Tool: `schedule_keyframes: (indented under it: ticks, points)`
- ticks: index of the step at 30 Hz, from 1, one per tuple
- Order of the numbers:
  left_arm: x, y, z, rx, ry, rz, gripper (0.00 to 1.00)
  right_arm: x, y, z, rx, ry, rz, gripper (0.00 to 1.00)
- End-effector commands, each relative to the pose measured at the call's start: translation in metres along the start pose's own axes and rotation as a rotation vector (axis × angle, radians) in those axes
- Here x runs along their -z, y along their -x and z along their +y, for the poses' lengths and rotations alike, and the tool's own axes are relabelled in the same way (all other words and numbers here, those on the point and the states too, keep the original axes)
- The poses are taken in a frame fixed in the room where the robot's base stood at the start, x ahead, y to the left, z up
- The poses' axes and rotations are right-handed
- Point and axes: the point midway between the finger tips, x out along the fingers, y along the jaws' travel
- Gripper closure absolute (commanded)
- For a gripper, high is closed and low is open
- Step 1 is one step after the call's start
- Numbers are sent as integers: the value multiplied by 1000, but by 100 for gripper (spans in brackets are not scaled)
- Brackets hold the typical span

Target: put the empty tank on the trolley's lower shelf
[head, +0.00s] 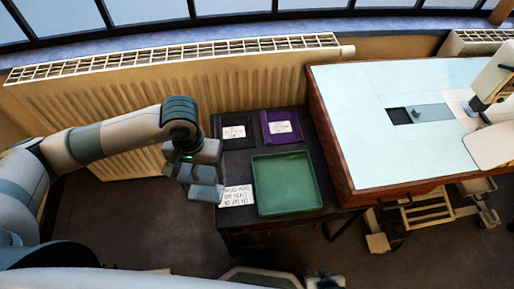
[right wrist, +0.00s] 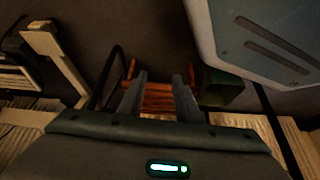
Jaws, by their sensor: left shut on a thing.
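My left gripper (head: 205,190) is over the left edge of the low dark table in the head view. It is shut on a small blue-grey block at its tip; I cannot tell for sure that this is the tank. My right gripper (right wrist: 158,92) has its two fingers apart with nothing between them in the right wrist view. Beyond its fingers is a reddish-brown slatted surface (right wrist: 158,100). A cream slatted frame (head: 428,213), which looks like the trolley, stands low under the big table's front edge; its shelves are partly hidden.
The dark table (head: 245,154) holds a green tray (head: 287,183), a purple item (head: 270,127), a black item (head: 228,121) and a handwritten card (head: 237,196). A large pale-topped table (head: 360,120) stands to its right. A ribbed radiator (head: 250,85) lines the wall.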

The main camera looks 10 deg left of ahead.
Motion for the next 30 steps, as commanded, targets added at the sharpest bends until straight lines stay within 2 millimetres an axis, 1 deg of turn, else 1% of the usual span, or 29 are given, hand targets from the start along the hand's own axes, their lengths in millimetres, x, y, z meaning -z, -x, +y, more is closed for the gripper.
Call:
schedule_keyframes:
  ticks: [13,17,20,23,26,30]
  points:
    - [0,0,0,-1,0,0,51,-9,2,3,-3,2,-11,69]
    - [4,0,5,-2,7,2,51,-11,1,3,-3,1,-17,69]
    - [13,1,15,-6,27,3,51,-14,-1,3,-3,0,-30,69]
    - [27,3,32,-10,59,3,51,-13,-2,8,-8,-1,-48,69]
    - [45,8,56,-14,102,4,51,-18,-2,12,-12,-3,-79,69]
    - [70,20,94,-15,167,4,51,-27,-3,17,-17,-7,-128,69]
